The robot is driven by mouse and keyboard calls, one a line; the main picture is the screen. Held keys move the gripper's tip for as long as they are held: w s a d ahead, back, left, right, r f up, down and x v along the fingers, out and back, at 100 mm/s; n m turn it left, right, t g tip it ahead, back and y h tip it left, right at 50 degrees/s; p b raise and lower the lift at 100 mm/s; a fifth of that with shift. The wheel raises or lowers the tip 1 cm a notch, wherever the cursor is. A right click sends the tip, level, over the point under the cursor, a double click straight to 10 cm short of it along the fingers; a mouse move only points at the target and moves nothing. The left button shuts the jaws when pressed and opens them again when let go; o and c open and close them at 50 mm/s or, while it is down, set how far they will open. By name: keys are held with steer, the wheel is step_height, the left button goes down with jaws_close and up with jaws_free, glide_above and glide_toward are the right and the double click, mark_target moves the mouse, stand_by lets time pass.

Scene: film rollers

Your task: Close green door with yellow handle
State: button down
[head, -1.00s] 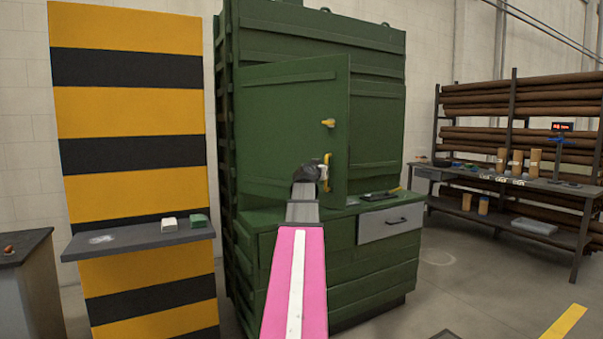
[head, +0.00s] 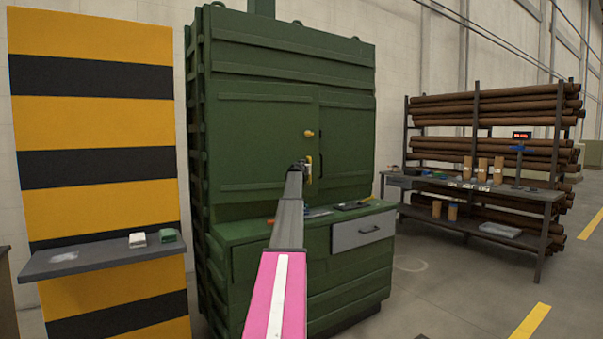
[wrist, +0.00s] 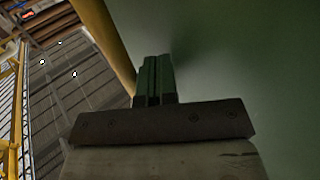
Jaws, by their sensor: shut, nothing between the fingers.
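The green door (head: 255,145) is the left door of the big green cabinet. In the head view it lies flush, or nearly so, with the cabinet front; I cannot tell if a small gap is left. Its yellow handle (head: 309,170) is at the door's right edge, with a yellow knob (head: 309,133) above it, and my wrist partly hides the handle. My gripper (wrist: 153,65) is shut and empty in the wrist view, right against or very near the green door surface (wrist: 240,60). The yellow handle bar (wrist: 105,40) runs just left of the fingers.
The right cabinet door (head: 347,145) is flat in its frame. Below are a green counter (head: 240,230) and a grey drawer (head: 362,231). A striped panel with a grey shelf (head: 100,255) stands left. A rack table (head: 520,190) stands right, with open floor before it.

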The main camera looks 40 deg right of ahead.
steer(key=w+d, duration=0.4)
steer(key=w, duration=0.6)
